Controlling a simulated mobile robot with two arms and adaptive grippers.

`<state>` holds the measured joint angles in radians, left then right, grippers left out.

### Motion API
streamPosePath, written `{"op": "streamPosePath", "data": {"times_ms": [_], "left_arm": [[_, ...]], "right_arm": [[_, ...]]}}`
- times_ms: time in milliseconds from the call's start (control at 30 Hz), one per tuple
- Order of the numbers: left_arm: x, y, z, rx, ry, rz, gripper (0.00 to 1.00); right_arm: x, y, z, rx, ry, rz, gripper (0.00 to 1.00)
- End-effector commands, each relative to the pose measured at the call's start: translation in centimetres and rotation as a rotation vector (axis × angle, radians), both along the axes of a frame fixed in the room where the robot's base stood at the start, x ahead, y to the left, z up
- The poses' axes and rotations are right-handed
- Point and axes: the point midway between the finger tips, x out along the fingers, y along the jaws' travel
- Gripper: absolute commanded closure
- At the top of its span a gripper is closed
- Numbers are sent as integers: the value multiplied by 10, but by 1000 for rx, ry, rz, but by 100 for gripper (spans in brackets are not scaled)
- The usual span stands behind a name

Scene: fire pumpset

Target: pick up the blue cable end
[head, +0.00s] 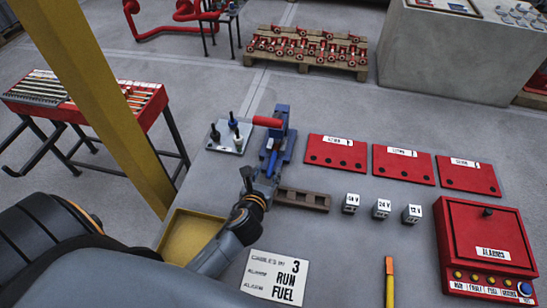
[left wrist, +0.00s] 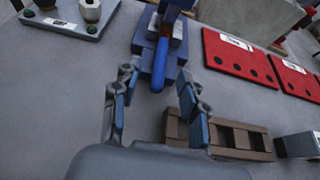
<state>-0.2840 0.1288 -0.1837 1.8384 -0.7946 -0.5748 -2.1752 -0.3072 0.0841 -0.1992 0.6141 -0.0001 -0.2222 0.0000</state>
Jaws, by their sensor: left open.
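The blue cable end (left wrist: 158,66) shows in the left wrist view as a short blue piece lying along the front of a blue bench tool (left wrist: 176,38); a small orange part shows at its far end. In the head view the blue cable end (head: 271,160) lies at the near side of the blue tool (head: 284,125), which has a red handle (head: 267,122). My left gripper (head: 262,180) is just in front of it. My right gripper is not in view.
A brown slotted block (head: 303,199) sits right beside my left gripper. A grey plate with posts (head: 231,138) stands left of the tool. Red panels (head: 336,152), small voltage blocks (head: 381,208) and a red alarm box (head: 487,240) are rightward. A yellow tray (head: 188,237) lies near left.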

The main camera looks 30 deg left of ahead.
Motion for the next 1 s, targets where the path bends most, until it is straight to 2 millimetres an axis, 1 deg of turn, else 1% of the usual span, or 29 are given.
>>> {"op": "streamPosePath", "data": {"times_ms": [33, 100, 200, 333, 433, 567, 700, 733, 767, 800, 867, 900, 933, 1000], "left_arm": [[3, 0, -1, -1, 0, 1, 57], [8, 1, -2, -1, 0, 2, 57], [22, 4, -6, -2, -1, 3, 57], [39, 8, -13, -2, -1, 2, 57], [47, 9, -17, -1, 1, 0, 57], [49, 10, -19, -1, 1, -1, 57], [49, 10, -18, -1, 1, -1, 57], [49, 10, -18, -1, 1, -1, 61], [49, 10, -18, -1, 1, -1, 67], [49, 10, -18, -1, 1, -1, 75], [49, 10, -18, -1, 1, -1, 87], [49, 10, -18, -1, 1, -1, 95], [49, 10, -18, -1, 1, -1, 100], [49, 10, -18, -1, 1, -1, 100]], "right_arm": [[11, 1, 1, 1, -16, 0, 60], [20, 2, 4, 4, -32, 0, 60], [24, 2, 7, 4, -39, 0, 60], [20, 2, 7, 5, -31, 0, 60], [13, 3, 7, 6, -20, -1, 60], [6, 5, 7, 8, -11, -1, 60], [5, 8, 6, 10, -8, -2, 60], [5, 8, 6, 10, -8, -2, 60], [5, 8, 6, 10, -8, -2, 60], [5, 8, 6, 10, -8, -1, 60], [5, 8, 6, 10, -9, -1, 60], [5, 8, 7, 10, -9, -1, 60], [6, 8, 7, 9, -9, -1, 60], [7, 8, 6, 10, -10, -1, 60]]}}
